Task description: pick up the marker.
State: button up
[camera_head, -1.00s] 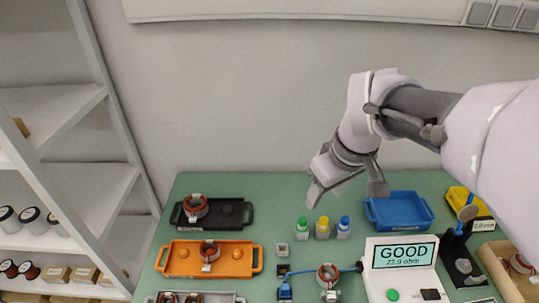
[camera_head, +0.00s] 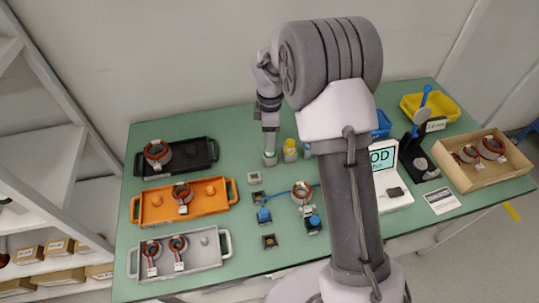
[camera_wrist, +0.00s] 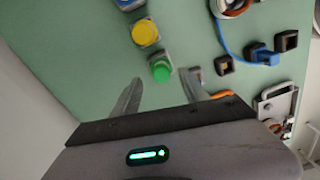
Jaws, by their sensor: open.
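Three small capped bottle-like items stand in a row on the green table; they may be the markers, but I cannot tell which is meant. The green-capped one (camera_wrist: 160,70) is between my open fingertips (camera_wrist: 163,84) or just beyond them in the wrist view. It also shows under my gripper (camera_head: 269,143) in the head view (camera_head: 269,160). The yellow-capped one (camera_wrist: 145,33) stands beside it, also seen in the head view (camera_head: 290,152). The blue-capped one (camera_wrist: 128,4) is cut by the wrist view's top edge. My gripper is empty; contact with the green-capped item is not clear.
Black (camera_head: 207,153), orange (camera_head: 229,193) and grey (camera_head: 219,262) trays with copper-wound rings lie to the left. Small sockets and a cabled ring (camera_head: 301,190) lie in front. The tester (camera_head: 395,192), yellow bin (camera_head: 440,105) and wooden box (camera_head: 470,180) are to the right.

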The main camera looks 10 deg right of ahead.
notch_tip(320, 180, down, 5)
jog(key=shift+s+a+r+b, duration=0.1)
jog(key=shift+b, duration=1.1)
